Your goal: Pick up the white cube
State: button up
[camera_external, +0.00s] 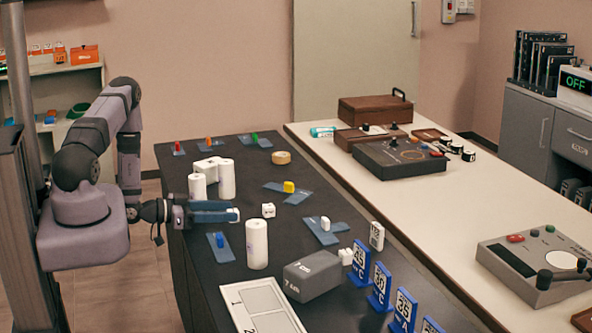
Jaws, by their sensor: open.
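A small white cube (268,210) with dark marks on it sits on the dark table top, near the middle. My gripper (236,211) is just to the left of it in the picture, its blue fingers pointing right. The fingers are open, and a visible gap separates them from the cube in this view. A pale patch shows at the fingertips; I cannot tell whether it is part of the gripper or something behind it. Another small white block (346,256) stands further right, beside a grey block.
A tall white cylinder (256,245) stands just in front of my gripper. More white cylinders (227,178) stand behind it. A grey block (312,276) and blue number signs (381,286) fill the front right. Blue plates (288,193) carry small coloured pieces.

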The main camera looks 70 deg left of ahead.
jog(key=shift+w, duration=0.5)
jog(key=shift+c, duration=0.7)
jog(key=c, duration=1)
jog(key=shift+r, duration=0.15)
notch_tip(320, 180, up, 10)
jog(key=shift+r, duration=0.15)
